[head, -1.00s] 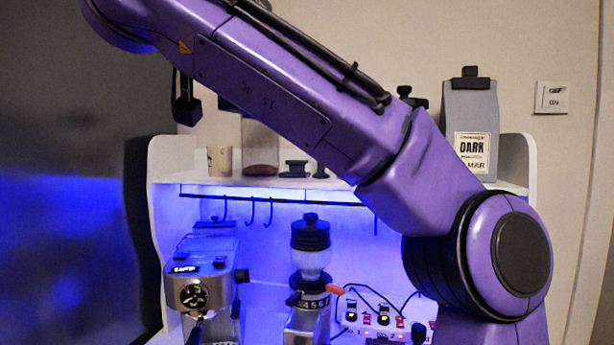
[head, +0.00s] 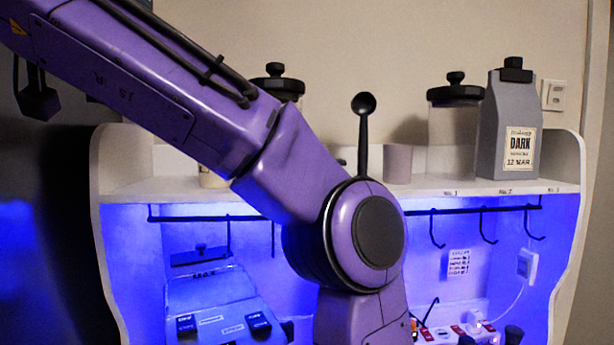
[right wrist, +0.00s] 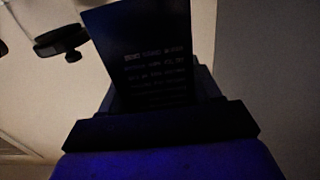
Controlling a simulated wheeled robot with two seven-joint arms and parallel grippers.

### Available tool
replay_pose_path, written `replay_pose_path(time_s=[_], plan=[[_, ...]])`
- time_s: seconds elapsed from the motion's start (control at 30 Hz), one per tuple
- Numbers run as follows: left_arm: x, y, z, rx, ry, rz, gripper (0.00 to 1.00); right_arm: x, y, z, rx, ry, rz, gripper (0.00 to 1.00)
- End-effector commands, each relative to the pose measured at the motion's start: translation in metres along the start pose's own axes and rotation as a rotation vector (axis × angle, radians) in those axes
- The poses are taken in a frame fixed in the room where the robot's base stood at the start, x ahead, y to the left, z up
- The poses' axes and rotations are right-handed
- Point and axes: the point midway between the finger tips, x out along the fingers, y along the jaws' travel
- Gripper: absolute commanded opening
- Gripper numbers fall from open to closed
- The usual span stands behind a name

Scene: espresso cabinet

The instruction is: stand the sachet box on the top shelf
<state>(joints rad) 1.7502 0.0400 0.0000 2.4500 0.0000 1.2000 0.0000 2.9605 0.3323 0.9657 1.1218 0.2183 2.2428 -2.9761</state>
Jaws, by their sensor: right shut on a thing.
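The sachet box (right wrist: 145,55) is a dark box with rows of small pale print in the right wrist view. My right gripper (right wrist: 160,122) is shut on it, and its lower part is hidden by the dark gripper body. The top shelf (head: 440,186) is the pale upper board of the cabinet in the head view. A purple arm of mine crosses in front of its left and middle parts. The head view does not clearly show the box or a gripper. My left gripper is in neither view.
On the shelf stand a grey DARK bag (head: 510,125), a black-lidded jar (head: 455,110), and a pale tumbler (head: 398,165). A black scoop (head: 364,110) rises behind my arm. Another black lid (head: 280,86) shows further left. Bare board shows at the shelf's left end and along its front edge.

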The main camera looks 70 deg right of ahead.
Motion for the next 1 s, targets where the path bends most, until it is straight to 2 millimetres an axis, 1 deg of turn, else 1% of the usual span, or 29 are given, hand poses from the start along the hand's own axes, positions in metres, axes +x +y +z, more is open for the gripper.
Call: replay_pose_path(time_s=[0.17,0.27,0.7,0.9,1.0], plan=[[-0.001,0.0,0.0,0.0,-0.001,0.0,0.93,0.0,-0.001,0.0,0.0,0.0,-0.003,0.28],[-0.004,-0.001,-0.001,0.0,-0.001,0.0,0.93,0.008,-0.003,0.001,-0.001,-0.001,-0.003,0.28],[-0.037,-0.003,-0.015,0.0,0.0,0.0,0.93,0.087,-0.016,0.034,-0.004,-0.002,-0.005,0.28],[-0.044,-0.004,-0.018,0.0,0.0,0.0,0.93,0.113,-0.02,0.066,-0.003,-0.001,-0.005,0.28],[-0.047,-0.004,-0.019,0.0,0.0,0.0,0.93,0.122,-0.022,0.079,-0.003,-0.001,-0.006,0.28]])
